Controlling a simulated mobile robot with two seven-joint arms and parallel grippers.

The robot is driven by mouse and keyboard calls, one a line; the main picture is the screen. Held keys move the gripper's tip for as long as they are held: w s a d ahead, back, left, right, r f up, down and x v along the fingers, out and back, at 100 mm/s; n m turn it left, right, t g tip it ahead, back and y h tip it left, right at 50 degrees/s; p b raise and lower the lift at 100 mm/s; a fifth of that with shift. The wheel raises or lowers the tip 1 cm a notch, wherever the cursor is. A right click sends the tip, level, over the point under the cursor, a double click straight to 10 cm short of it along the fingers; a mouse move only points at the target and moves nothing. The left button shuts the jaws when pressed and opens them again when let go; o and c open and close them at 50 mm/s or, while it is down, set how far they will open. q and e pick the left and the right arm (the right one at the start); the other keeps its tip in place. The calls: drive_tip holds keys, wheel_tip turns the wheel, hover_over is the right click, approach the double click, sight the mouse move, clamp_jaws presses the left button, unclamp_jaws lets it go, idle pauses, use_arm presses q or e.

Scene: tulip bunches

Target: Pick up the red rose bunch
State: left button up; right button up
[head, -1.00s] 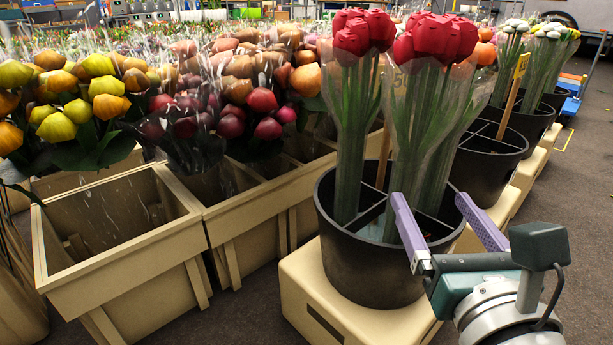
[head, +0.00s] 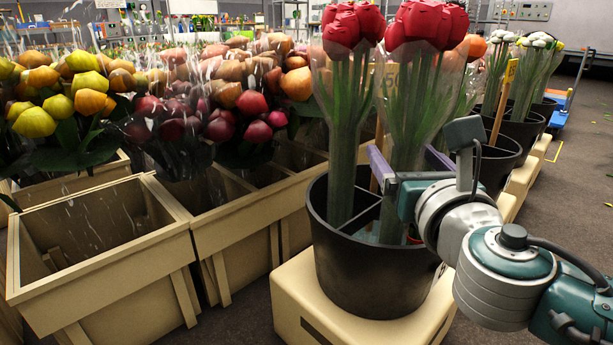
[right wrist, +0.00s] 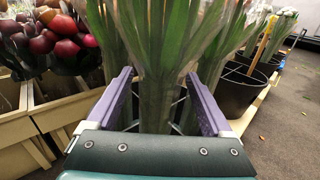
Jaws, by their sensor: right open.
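Two red rose bunches in clear wrap stand upright in a divided black bucket (head: 370,268) on a beige stand. The right-hand red rose bunch (head: 430,28) is nearer my right gripper; the left-hand red rose bunch (head: 350,30) stands beside it. My right gripper (head: 408,165) is open, its purple fingers on either side of the right-hand bunch's stems. In the right wrist view, the green stems (right wrist: 155,95) lie between the two open fingers of the gripper (right wrist: 160,88), with space at both sides. My left gripper is not in view.
Beige crates (head: 100,235) stand at the left, with yellow and dark red tulip bunches (head: 235,105) behind them. More black buckets (head: 500,160) with flowers line up at the right. Grey floor is open at the far right.

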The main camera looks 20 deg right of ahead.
drive_tip(key=shift+s, duration=0.1)
clamp_jaws()
idle(0.4)
